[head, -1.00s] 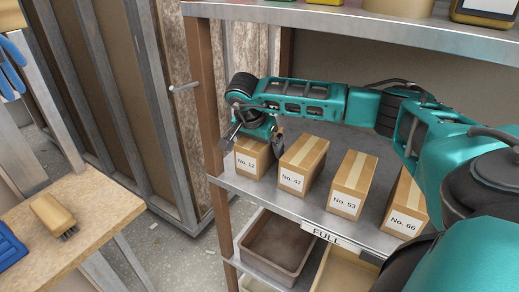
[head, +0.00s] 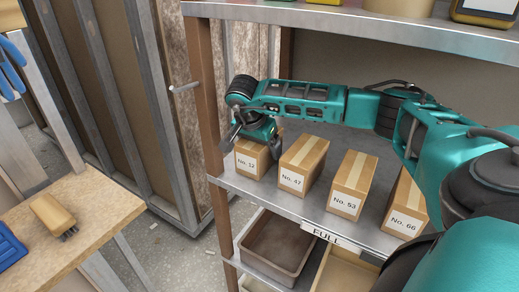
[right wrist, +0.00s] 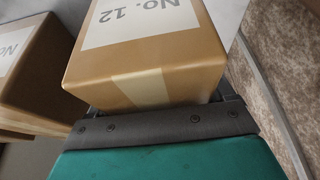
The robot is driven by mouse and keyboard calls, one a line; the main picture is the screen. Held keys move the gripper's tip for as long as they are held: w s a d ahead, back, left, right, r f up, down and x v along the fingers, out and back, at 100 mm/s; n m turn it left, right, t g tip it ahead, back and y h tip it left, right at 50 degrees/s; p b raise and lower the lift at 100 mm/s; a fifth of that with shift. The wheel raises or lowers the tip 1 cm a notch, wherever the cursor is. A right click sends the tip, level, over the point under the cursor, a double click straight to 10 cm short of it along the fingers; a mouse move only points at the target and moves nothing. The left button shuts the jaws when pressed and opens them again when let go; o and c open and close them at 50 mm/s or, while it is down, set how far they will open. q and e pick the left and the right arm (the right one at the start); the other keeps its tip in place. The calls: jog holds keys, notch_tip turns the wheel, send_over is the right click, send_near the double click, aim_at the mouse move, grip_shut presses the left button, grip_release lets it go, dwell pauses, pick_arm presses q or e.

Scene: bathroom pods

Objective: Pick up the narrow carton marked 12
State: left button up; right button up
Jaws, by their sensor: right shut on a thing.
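The narrow carton marked No. 12 (head: 247,164) stands upright at the left end of the grey metal shelf, a brown box with a white label. My right gripper (head: 252,146) reaches down over it from above, with one finger on each side, and is shut on it. In the right wrist view the carton (right wrist: 147,62) fills the space in front of the dark gripper palm, and its label reads upside down. Its underside is hidden in the head view. My left gripper is not in view.
Cartons No. 47 (head: 300,166), No. 53 (head: 352,185) and No. 66 (head: 407,208) stand to the right on the same shelf (head: 270,199). A brown post (head: 207,110) is close at the left. Another shelf (head: 370,21) is above. A brush (head: 53,214) lies on a wooden bench.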

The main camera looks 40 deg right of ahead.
jog(key=c, duration=0.6)
jog(key=shift+c, duration=0.4)
jog(key=shift+r, duration=0.1)
